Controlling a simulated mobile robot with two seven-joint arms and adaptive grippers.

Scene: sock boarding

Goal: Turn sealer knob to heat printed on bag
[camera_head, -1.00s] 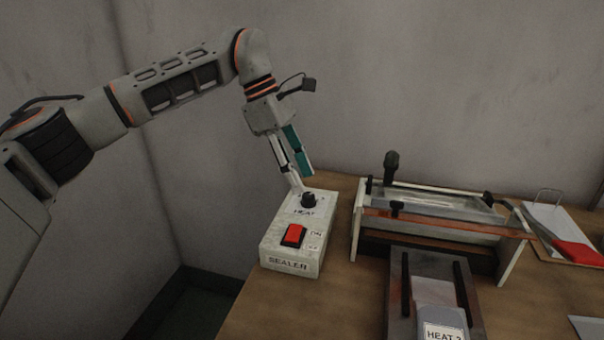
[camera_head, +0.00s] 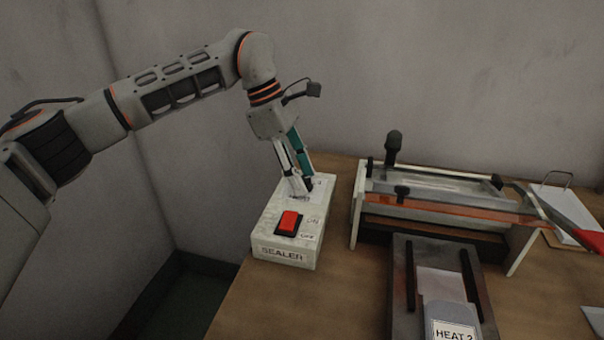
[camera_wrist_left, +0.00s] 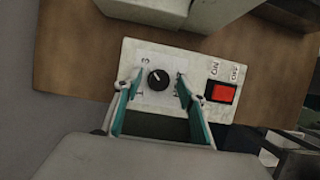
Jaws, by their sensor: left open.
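The sealer box (camera_head: 262,232) is white, labelled SEALER, with a red switch (camera_head: 289,223) on top. My left gripper (camera_head: 302,192) is low over the box's back end, pointing down. In the left wrist view its open fingers (camera_wrist_left: 159,82) stand on either side of the knob, with gaps to it. In the head view the fingers hide the knob. A bag (camera_head: 449,314) carries a label (camera_head: 453,333) reading HEAT 2. My right gripper is not in view.
The sealer press (camera_head: 440,205) with a black handle (camera_head: 393,147) stands right of the box. The bag lies on a dark tray (camera_head: 400,295) in front of it. A red object (camera_head: 592,240) is cut off at the right edge. Bare table lies between box and tray.

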